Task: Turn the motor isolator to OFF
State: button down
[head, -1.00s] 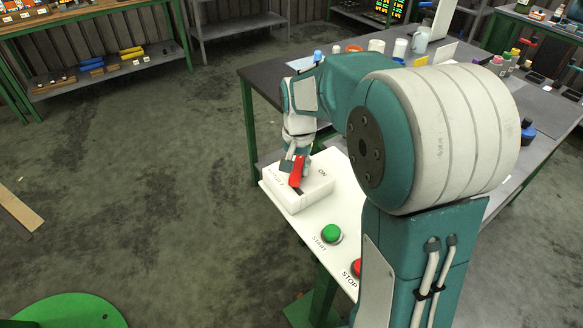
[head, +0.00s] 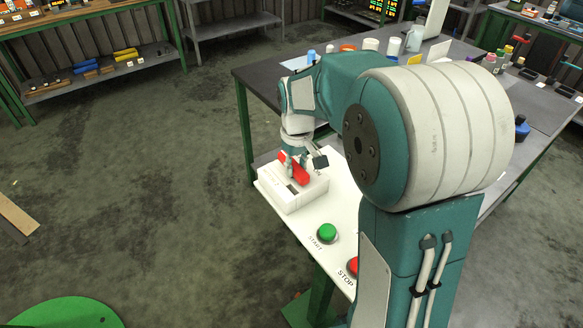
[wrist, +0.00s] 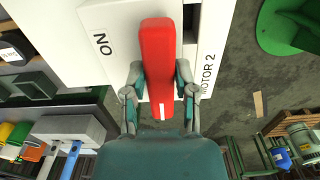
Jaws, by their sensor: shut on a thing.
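The motor isolator is a white box (head: 292,201) on the white panel, with a red handle (head: 297,169) on top. In the head view the handle slants from upper left to lower right. In the wrist view the red handle (wrist: 158,50) runs lengthwise up the picture between my fingers. The white box (wrist: 112,28) shows "ON" on its left and "MOTOR 2" on its right. My gripper (wrist: 158,84) is shut on the handle, one finger on each side. It also shows over the box in the head view (head: 299,160). Any OFF mark is not visible.
A green START button (head: 327,232) and a red STOP button (head: 353,265) are on the white panel (head: 305,240) nearer me. Cups and bottles stand on the dark bench (head: 262,77) behind. The floor left of the panel is clear.

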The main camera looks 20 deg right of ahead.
aim_at(294, 168)
jog(key=shift+s+a+f+n, duration=0.1)
jog(key=shift+f+n, duration=0.05)
jog(key=shift+n, duration=0.15)
jog(key=shift+c, duration=2)
grip_release()
jog(key=shift+a, duration=0.15)
jog(key=shift+d+r, duration=0.2)
jog(key=shift+r, duration=0.1)
notch_tip(294, 168, up, 12)
jog(key=shift+a, duration=0.25)
jog(key=shift+f, duration=0.15)
